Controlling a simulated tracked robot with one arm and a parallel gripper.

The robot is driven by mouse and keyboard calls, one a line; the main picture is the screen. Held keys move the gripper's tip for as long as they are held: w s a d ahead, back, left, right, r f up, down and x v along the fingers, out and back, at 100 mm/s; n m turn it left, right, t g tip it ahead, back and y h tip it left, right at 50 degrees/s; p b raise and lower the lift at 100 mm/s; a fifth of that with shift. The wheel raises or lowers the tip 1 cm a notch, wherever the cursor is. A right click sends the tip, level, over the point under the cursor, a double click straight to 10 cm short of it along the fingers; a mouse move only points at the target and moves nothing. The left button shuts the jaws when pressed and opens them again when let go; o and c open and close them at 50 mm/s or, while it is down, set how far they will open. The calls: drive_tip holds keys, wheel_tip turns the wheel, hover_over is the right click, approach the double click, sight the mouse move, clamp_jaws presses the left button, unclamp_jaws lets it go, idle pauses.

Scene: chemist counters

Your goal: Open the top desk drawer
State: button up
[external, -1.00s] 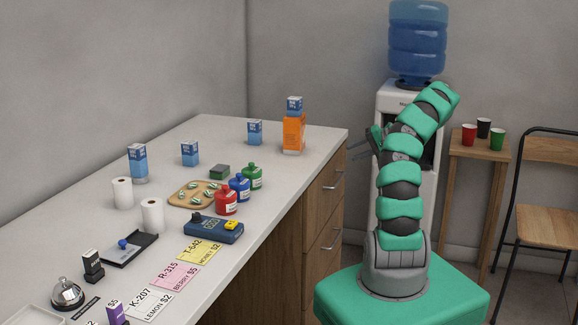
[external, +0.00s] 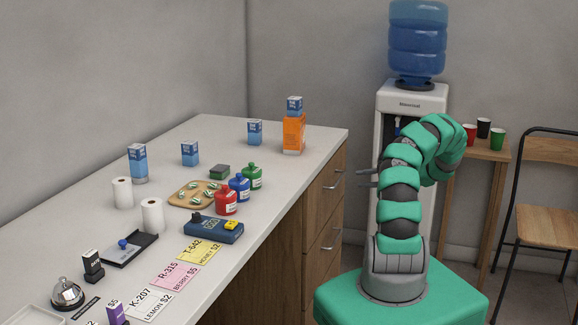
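The top desk drawer (external: 327,174) is in the right end of the wooden desk, just below the countertop. Its front looks flush with the desk. Its metal handle (external: 334,185) sticks out to the right. My gripper (external: 359,178) is to the right of this handle, at about its height in the picture. Its two thin dark fingers point left and are spread apart, with nothing between them. A gap shows between the fingertips and the handle. The gripper's palm is mostly hidden behind my arm.
A lower drawer (external: 323,246) with a similar handle is below. The light countertop (external: 285,180) holds cartons, bottles, cards and a bell. A water dispenser (external: 412,98) stands behind my arm. A small wooden table (external: 487,154) with cups and a chair (external: 548,222) are on the right.

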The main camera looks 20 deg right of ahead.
drive_tip(key=b+x, duration=0.1)
drive_tip(key=x, duration=0.6)
drive_tip(key=shift+w+a, duration=0.2)
clamp_jaws()
